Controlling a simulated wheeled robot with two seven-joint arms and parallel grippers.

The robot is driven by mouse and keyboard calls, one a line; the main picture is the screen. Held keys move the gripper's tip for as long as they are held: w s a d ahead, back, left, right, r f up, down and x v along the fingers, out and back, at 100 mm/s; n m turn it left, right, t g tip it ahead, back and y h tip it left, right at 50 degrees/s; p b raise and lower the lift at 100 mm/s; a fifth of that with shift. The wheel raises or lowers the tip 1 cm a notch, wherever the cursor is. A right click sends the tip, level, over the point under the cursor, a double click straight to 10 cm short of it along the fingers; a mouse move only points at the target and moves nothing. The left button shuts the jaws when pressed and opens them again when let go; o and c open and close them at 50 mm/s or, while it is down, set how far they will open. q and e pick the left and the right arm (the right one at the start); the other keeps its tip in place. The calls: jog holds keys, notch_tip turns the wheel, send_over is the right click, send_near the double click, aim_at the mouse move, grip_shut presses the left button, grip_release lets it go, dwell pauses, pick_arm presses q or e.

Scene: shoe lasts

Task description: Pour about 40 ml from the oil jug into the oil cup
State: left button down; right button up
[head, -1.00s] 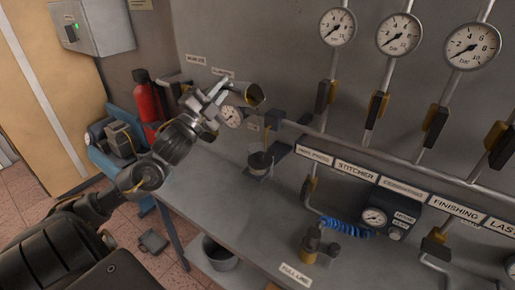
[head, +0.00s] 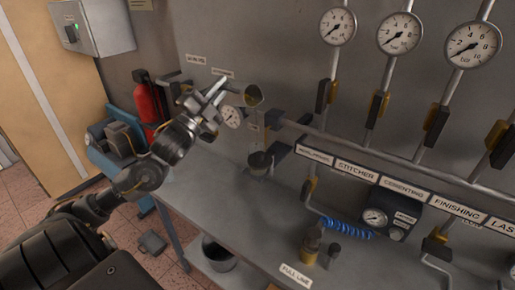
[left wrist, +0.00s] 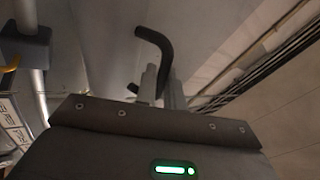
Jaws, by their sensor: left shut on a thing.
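My left gripper is shut on the jug's dark curved handle (left wrist: 155,42), which shows in the left wrist view between the fingers. A small dark cup (head: 259,161), which looks like the oil cup, stands below the jug on a stand at the bench's back. I cannot tell whether oil is running into it, or its level. My right gripper is not in view.
Pressure gauges (head: 398,33) and pipes line the wall to the right. A gauge unit (head: 388,209) with a blue coiled hose (head: 347,230) and a brass fitting (head: 310,246) are at the bench's right. A red extinguisher (head: 148,103) stands left. The bench's middle (head: 215,200) is clear.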

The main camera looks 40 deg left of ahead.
pick_arm(q)
jog(key=shift+d, duration=0.15)
dwell(0.6)
jog(key=r+n+p, duration=0.1)
jog(key=n+y+p, duration=0.1)
jog(key=p, duration=0.1)
jog(key=shift+w+a+r, duration=0.1)
jog(key=shift+a+r, duration=0.25)
jog(key=shift+r, duration=0.05)
jog(key=n+y+p, duration=0.1)
jog(key=f+n+p, duration=0.1)
jog(key=n, duration=0.1)
jog(key=shift+w+a+y, duration=0.1)
jog(key=shift+a+y, duration=0.2)
jog(key=shift+y, duration=0.1)
jog(key=shift+d+f, duration=0.1)
jog(key=shift+f, duration=0.1)
